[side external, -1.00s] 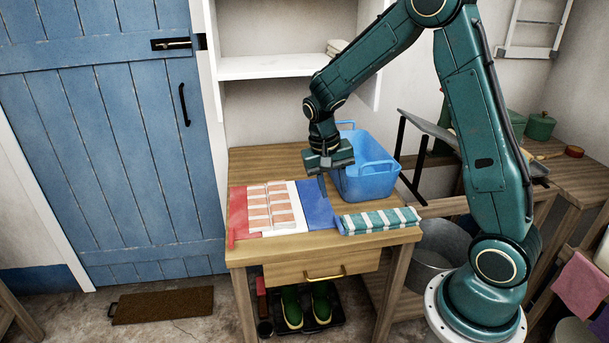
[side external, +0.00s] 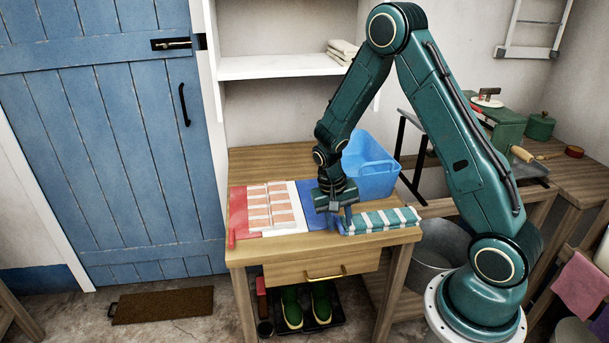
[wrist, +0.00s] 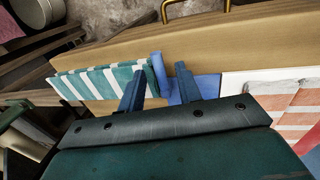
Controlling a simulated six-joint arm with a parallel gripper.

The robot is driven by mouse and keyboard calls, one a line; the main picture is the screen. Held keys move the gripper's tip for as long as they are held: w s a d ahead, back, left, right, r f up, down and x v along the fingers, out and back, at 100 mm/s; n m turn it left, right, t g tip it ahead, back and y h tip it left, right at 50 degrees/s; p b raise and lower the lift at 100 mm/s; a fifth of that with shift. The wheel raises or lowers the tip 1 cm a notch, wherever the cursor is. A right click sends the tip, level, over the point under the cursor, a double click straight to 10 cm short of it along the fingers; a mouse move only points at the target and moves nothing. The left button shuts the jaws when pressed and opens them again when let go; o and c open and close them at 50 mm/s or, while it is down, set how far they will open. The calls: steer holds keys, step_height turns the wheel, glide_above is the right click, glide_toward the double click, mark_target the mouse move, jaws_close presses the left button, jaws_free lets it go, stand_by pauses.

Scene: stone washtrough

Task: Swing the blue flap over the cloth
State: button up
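The blue flap (side external: 318,216) lies flat on the table, to the right of a white middle panel (side external: 300,222). A folded pink-and-white striped cloth (side external: 270,206) rests on that panel. A red flap (side external: 238,210) lies on its left. My gripper (side external: 348,224) is low over the blue flap's right edge, pointing down. In the wrist view, my gripper (wrist: 160,68) is open, with a blue raised edge strip (wrist: 158,72) showing between its fingers. I cannot tell whether the fingers touch it. The blue flap (wrist: 207,87) also shows there, partly hidden by a finger.
A blue tub (side external: 373,178) stands behind. A drawer with a brass handle (side external: 325,275) is under the table front. The table's back left is bare.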

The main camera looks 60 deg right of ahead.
steer(key=shift+c, duration=0.4)
jaws_close()
